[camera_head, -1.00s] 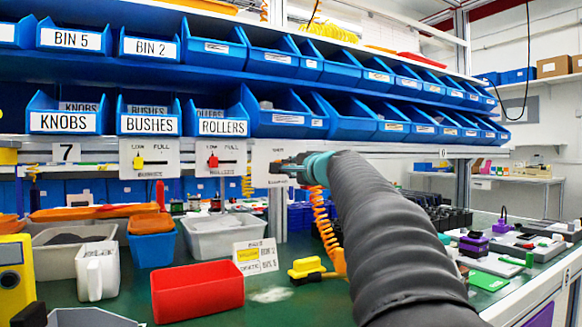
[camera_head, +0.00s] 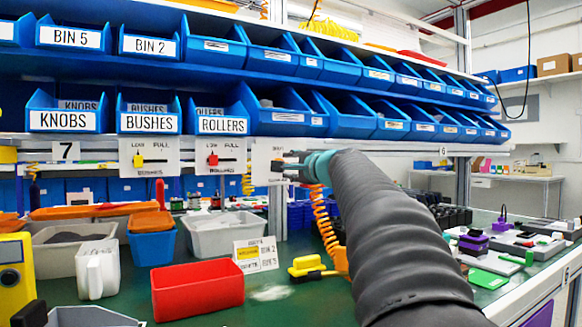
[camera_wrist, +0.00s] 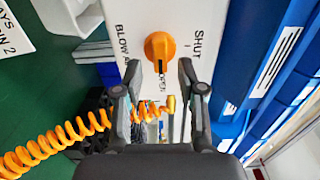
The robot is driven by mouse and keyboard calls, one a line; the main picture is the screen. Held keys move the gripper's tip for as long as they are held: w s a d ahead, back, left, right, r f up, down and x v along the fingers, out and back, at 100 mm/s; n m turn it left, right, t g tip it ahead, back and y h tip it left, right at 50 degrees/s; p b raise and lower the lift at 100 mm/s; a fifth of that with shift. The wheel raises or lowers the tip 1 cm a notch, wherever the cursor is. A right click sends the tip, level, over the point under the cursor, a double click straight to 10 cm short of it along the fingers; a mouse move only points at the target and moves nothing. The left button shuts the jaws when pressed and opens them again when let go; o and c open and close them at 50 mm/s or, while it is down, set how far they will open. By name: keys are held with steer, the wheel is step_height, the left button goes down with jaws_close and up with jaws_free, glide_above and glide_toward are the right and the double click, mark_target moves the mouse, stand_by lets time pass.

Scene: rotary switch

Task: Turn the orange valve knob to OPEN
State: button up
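The orange valve knob (camera_wrist: 160,46) is on a white panel (camera_wrist: 205,15), which also shows in the head view (camera_head: 262,152). In the wrist view, the knob's narrow end with a dark line points down toward small letters that seem to read OPEN, partly hard to read. The SHUT label and its tick are to the knob's right. My gripper (camera_wrist: 160,70) is open, with one finger on each side of the knob's lower end and visible gaps between. In the head view my gripper (camera_head: 284,166) is in front of the panel and hides the knob.
Blue bins (camera_head: 290,118) line the shelves above the panel. Two similar white panels with a yellow knob (camera_head: 139,161) and a red knob (camera_head: 213,160) are to the left. An orange coiled hose (camera_head: 328,225) hangs close below my gripper. A red bin (camera_head: 197,290) stands on the green bench.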

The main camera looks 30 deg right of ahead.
steer(key=s, duration=1.1)
steer(key=shift+s+d, duration=0.2)
